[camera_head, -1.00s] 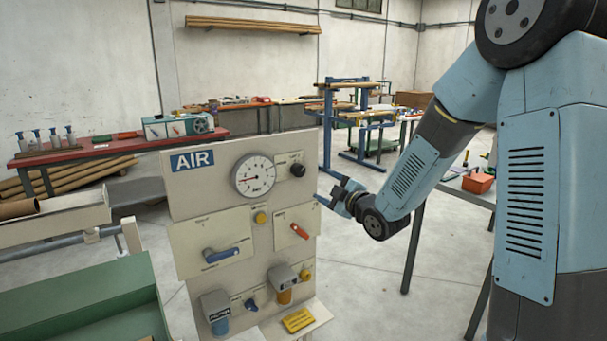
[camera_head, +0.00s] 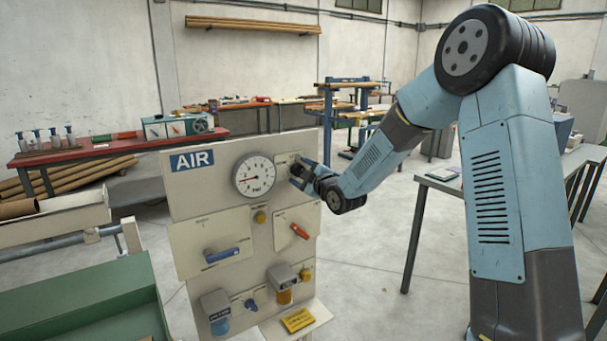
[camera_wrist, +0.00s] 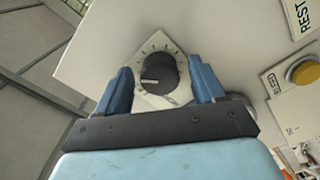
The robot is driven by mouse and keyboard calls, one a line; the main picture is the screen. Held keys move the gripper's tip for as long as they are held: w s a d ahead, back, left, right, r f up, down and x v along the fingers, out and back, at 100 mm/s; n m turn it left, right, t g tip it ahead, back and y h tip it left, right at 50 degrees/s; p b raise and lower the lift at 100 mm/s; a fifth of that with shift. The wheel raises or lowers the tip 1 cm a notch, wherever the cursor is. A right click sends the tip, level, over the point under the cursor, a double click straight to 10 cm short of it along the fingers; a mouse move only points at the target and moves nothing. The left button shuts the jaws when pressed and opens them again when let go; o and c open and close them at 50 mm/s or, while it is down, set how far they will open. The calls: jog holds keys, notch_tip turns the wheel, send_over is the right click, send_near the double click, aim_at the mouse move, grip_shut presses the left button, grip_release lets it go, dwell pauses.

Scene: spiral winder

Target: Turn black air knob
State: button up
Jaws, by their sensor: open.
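The black air knob (camera_wrist: 160,73) sits on a white dial plate with tick marks, with a pale pointer line on its face, in the wrist view. My gripper (camera_wrist: 161,84) is open, with one blue finger on each side of the knob. A gap shows between each finger and the knob, so the fingers are around it but not visibly touching. In the head view my gripper (camera_head: 300,174) is at the upper right of the AIR panel (camera_head: 200,195), and it largely hides the knob there.
The panel also carries a pressure gauge (camera_head: 255,175), a blue lever (camera_head: 222,255), a red lever (camera_head: 299,231) and a yellow button (camera_head: 260,217). A yellow button (camera_wrist: 303,71) shows at the right in the wrist view. A grey table (camera_head: 480,190) stands right of the panel.

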jog(key=shift+c, duration=0.5)
jog(key=c, duration=0.9)
jog(key=shift+d, duration=0.1)
jog(key=shift+c, duration=0.3)
